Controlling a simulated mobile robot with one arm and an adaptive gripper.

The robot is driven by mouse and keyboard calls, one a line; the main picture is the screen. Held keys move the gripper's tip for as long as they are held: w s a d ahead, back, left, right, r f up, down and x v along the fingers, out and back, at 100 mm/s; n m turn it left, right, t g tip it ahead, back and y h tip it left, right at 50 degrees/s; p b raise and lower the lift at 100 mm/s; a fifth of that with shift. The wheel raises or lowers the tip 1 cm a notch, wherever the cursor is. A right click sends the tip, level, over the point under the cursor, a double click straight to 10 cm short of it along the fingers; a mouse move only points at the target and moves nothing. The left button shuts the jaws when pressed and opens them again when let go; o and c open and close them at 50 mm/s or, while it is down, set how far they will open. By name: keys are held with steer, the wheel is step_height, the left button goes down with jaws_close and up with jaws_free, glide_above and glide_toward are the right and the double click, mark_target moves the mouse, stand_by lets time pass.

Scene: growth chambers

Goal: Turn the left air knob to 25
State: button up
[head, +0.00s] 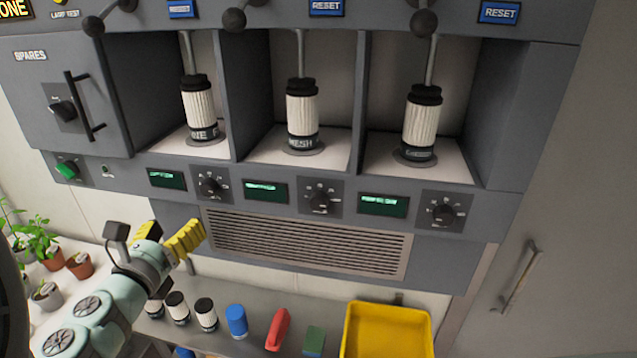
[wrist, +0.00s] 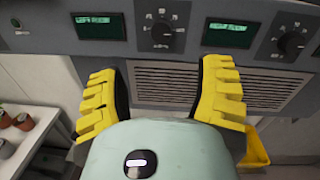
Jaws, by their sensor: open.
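The left air knob (head: 212,186) is a dark round knob on a grey dial plate under the left bay. It also shows in the wrist view (wrist: 162,33), above the gap between my fingers. Its scale is too small to read surely. A dark display (head: 166,179) with green text sits just left of it; the text is not readable. My gripper (head: 168,236) has yellow fingers and is below and left of the knob, apart from it. In the wrist view my gripper (wrist: 159,80) is open and empty, its fingers spread wide.
The middle knob (head: 321,202) and right knob (head: 442,214) sit along the same panel. A vent grille (head: 305,243) lies below. Bottles, a red item (head: 278,330) and a yellow tray (head: 387,308) stand on the bench. Potted plants (head: 78,264) are at the left.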

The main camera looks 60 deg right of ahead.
mark_target(206, 191)
steer(key=p+x, duration=0.2)
steer(key=x, duration=0.8)
steer(key=shift+s+d+r, duration=0.1)
steer(key=shift+p+x, duration=0.3)
steer(key=shift+x, duration=0.7)
steer(key=shift+o, duration=0.3)
jaws_close()
